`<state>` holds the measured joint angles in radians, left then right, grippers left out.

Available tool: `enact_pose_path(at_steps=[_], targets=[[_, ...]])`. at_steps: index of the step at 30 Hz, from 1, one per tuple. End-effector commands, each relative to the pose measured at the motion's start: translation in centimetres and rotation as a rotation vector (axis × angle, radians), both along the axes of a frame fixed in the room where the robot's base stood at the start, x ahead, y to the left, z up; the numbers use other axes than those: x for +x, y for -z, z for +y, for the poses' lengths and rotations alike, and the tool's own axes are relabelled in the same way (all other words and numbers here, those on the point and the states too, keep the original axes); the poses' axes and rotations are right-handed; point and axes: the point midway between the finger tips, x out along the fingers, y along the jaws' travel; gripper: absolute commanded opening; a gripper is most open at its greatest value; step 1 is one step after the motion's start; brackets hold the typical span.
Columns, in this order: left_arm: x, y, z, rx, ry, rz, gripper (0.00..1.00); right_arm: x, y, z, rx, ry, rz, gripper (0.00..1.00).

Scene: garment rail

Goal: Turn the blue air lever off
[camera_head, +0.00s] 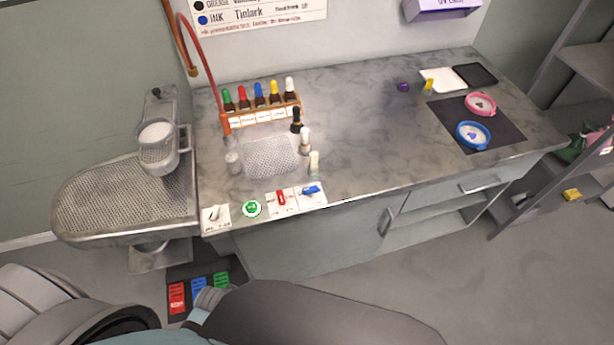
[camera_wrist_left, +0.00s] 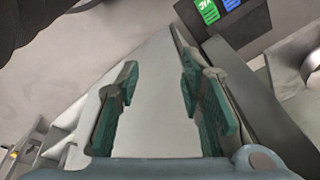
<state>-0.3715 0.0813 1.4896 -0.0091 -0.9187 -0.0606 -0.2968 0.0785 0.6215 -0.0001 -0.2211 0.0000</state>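The blue air lever (camera_head: 311,190) sits on a small white label plate at the front edge of the grey counter, in the head view. Its handle lies sideways across the plate; the lettering is too small to read. My left gripper (camera_wrist_left: 158,78) shows in its wrist view, with two green-padded fingers wide apart and nothing between them. It points at a plain pale surface, and the lever is not in that view. I cannot make out the left gripper in the head view, where parts of my arms fill the bottom. My right gripper is not in view.
A red lever (camera_head: 281,197), a green button (camera_head: 252,208) and a dial plate (camera_head: 215,215) are left of the blue lever. Bottles (camera_head: 304,140) stand behind. Coloured pedals (camera_head: 199,287) lie on the floor, also in the wrist view (camera_wrist_left: 208,11). The counter's middle (camera_head: 365,140) is clear.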

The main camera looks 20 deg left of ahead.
Motion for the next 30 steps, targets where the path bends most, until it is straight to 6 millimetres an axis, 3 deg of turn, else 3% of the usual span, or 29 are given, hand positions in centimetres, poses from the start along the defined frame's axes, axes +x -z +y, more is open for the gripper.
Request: enact_pose_path(at_steps=[1,5,9,11,15,20,23,27,30], targets=[[1.4,-2.4,-0.2,0.001,0.008,-0.012,0.35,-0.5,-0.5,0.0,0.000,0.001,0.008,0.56],[4.0,-8.1,-0.6,0.006,0.026,-0.033,0.35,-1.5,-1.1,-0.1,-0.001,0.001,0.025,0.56],[7.1,-15.2,-1.3,0.017,0.073,-0.051,0.35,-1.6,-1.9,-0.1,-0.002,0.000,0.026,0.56],[9.4,-16.7,-1.8,0.021,0.122,-0.031,0.35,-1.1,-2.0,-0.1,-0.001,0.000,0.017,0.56],[14.1,-17.9,-3.0,0.019,0.233,0.022,0.35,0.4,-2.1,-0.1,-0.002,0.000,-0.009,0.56],[19.6,-20.4,-4.8,0.011,0.382,0.075,0.35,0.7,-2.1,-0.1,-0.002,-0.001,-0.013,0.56],[23.3,-23.1,-6.4,0.003,0.504,0.112,0.35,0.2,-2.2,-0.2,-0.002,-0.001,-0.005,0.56],[28.1,-28.8,-9.1,-0.002,0.712,0.165,0.35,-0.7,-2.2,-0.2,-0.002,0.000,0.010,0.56],[30.1,-32.4,-10.5,0.002,0.840,0.203,0.35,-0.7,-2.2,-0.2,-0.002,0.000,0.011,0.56]])
